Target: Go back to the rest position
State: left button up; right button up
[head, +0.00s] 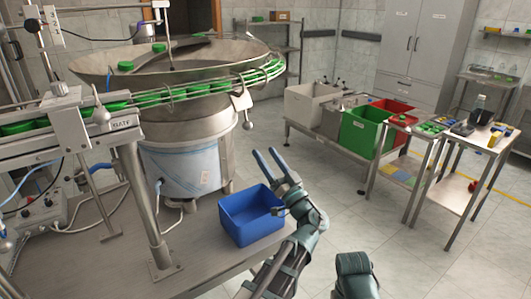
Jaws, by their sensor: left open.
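My left gripper (270,155) is open, its two fingers pointing up and away from me, with nothing visible between them. In the picture it overlaps the right side of a blue bin (247,230) on the metal table; I cannot tell if they touch. My left arm runs down from it to the bottom edge. A rounded dark green link of my right arm shows at the bottom, right of centre; the right gripper is out of view.
At right are a green bin (362,135), a red bin (405,112) and small side tables (455,195). The tiled floor (345,215) between is mostly clear.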

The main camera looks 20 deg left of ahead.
pick_arm(q)
jog(key=shift+v, duration=0.9)
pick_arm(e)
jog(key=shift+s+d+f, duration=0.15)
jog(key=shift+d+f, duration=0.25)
